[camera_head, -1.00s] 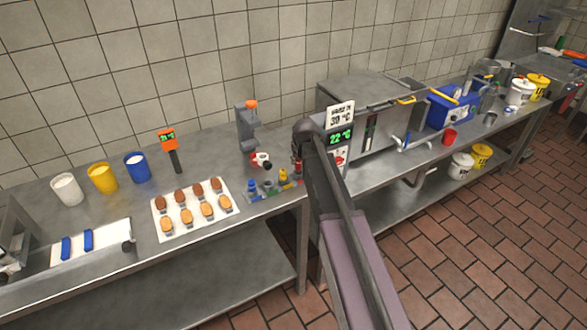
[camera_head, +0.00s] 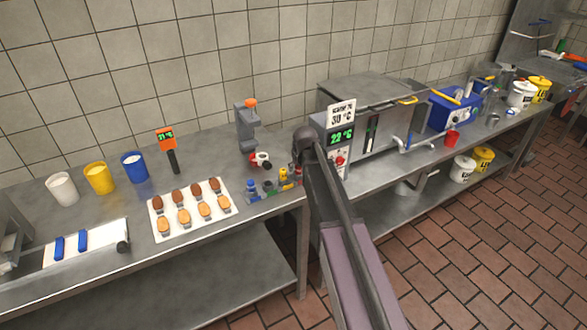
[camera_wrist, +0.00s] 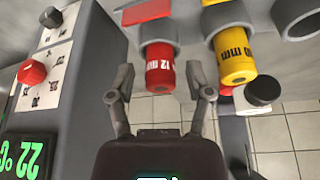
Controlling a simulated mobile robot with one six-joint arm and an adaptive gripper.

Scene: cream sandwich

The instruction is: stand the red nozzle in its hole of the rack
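The red nozzle, marked 12 mm (camera_wrist: 160,66), sits in a grey ring of the rack (camera_wrist: 142,31) in the wrist view, in front of a red patch. My gripper (camera_wrist: 161,82) is open. Its two fingertips are on either side of the red nozzle, with a gap on each side. The yellow nozzle (camera_wrist: 234,58) sits in the neighbouring ring to the right. In the head view, the rack (camera_head: 268,194) is at the counter's front edge.
An empty grey ring (camera_wrist: 297,14) shows at the right of the wrist view. A grey device with a red knob (camera_wrist: 32,72) and a green display stands close on the left.

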